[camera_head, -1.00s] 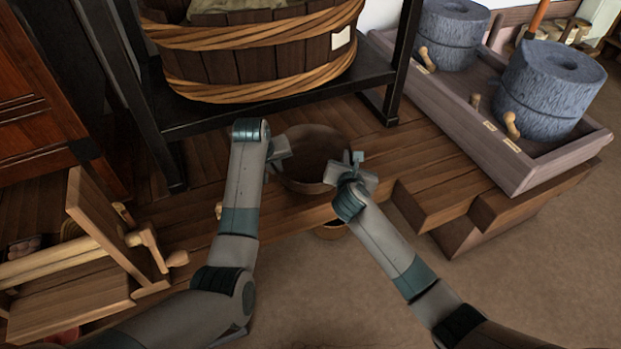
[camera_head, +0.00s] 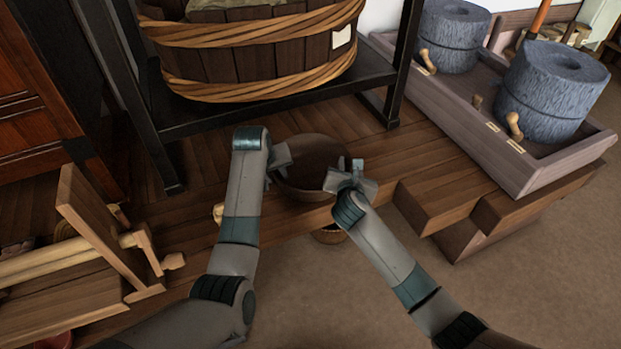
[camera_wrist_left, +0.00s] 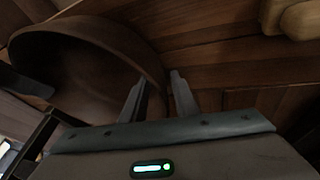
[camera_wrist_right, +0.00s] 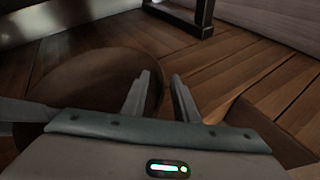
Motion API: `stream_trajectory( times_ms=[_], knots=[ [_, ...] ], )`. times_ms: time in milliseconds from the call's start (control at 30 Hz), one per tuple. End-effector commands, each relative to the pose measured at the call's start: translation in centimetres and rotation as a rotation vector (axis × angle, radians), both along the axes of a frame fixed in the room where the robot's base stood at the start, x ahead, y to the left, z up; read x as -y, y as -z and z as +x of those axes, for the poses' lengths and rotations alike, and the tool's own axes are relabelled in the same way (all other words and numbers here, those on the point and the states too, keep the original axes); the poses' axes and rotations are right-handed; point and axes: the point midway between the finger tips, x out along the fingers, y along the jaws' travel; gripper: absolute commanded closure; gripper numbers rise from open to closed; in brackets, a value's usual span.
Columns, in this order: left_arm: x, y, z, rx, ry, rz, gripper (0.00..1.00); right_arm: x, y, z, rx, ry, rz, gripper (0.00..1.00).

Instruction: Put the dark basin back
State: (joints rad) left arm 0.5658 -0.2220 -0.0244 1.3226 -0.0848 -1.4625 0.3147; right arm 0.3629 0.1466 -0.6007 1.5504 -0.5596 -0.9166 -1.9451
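The dark brown basin (camera_head: 312,152) is round and open at the top, near the front edge of the plank floor in front of the black stand. My left gripper (camera_head: 284,160) is at its left rim and my right gripper (camera_head: 343,174) at its right rim. In the left wrist view the basin (camera_wrist_left: 85,70) has its rim running between the parted fingers (camera_wrist_left: 157,88). In the right wrist view the basin (camera_wrist_right: 100,85) has its rim between the parted fingers (camera_wrist_right: 162,85). Whether any finger touches the rim is unclear.
A black stand (camera_head: 270,110) holds a large wooden tub (camera_head: 250,55) behind the basin. A wooden trough (camera_head: 480,140) with two grey querns stands at right. A wooden frame with a crank (camera_head: 100,230) is at left. A small container (camera_head: 328,237) sits below the plank edge.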

Motion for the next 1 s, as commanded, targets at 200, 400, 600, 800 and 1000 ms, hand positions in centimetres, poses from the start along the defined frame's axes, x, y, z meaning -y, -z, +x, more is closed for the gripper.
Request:
stream_trajectory(
  times_ms=[200,400,600,800,1000],
  knots=[
    [-0.2,-0.7,-0.2,0.002,-0.002,0.001,0.73,0.1,0.0,0.0,-0.001,0.001,-0.002,0.73],
    [-0.4,-2.6,-1.1,0.003,-0.002,0.0,0.73,0.1,0.1,0.0,-0.001,0.001,-0.002,0.73],
    [-0.8,-5.7,-2.5,0.003,-0.001,-0.001,0.73,0.1,0.1,0.0,-0.001,0.001,-0.002,0.73],
    [-1.2,-8.7,-3.9,0.003,0.0,-0.001,0.73,0.1,0.1,0.0,-0.001,0.001,-0.002,0.73],
    [-1.5,-10.4,-4.7,0.0,0.0,-0.001,0.73,0.1,0.1,0.0,-0.001,0.001,-0.002,0.73]
  ],
)
